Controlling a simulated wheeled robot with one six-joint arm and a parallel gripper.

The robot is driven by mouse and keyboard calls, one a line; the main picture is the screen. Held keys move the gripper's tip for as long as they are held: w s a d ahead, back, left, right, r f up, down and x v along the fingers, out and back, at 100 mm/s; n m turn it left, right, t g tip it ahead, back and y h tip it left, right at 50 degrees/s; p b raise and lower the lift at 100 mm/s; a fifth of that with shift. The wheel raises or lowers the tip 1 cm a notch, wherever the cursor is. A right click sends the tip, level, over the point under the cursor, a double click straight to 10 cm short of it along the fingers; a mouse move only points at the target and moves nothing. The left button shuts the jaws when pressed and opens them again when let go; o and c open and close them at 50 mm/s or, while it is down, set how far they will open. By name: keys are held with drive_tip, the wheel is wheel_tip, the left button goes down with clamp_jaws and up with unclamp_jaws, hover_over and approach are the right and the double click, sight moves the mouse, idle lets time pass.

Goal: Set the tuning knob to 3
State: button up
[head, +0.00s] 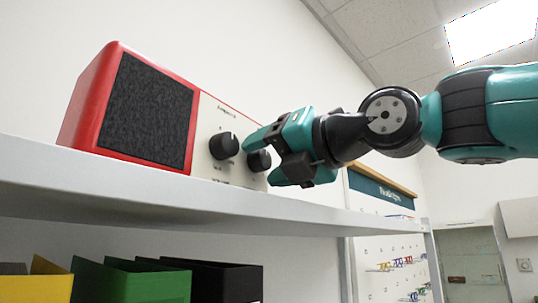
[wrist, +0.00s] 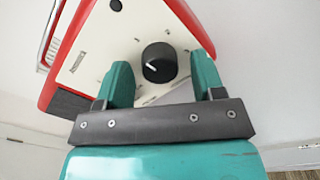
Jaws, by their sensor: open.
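A red radio (head: 88,105) with a cream front panel (head: 209,111) stands on a white shelf. The panel has two black knobs: one near the speaker (head: 223,146) and one farther right (head: 260,160). Their labels are too small to read for certain. My gripper (head: 264,161) is open at the right knob, partly hiding it. In the wrist view, a round black knob (wrist: 159,63) lies between my two teal fingers (wrist: 160,66), with a gap on both sides. Its white pointer line is toward the left of its face. Small marks ring it, too small to read.
The dark speaker cloth (head: 150,110) fills the radio's left front. The white shelf (head: 180,195) runs below my gripper. Coloured binders (head: 132,280) stand beneath it. A board with small hanging items (head: 395,262) is at the right. Space right of the radio is free.

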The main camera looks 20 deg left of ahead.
drive_tip(key=c, duration=0.9)
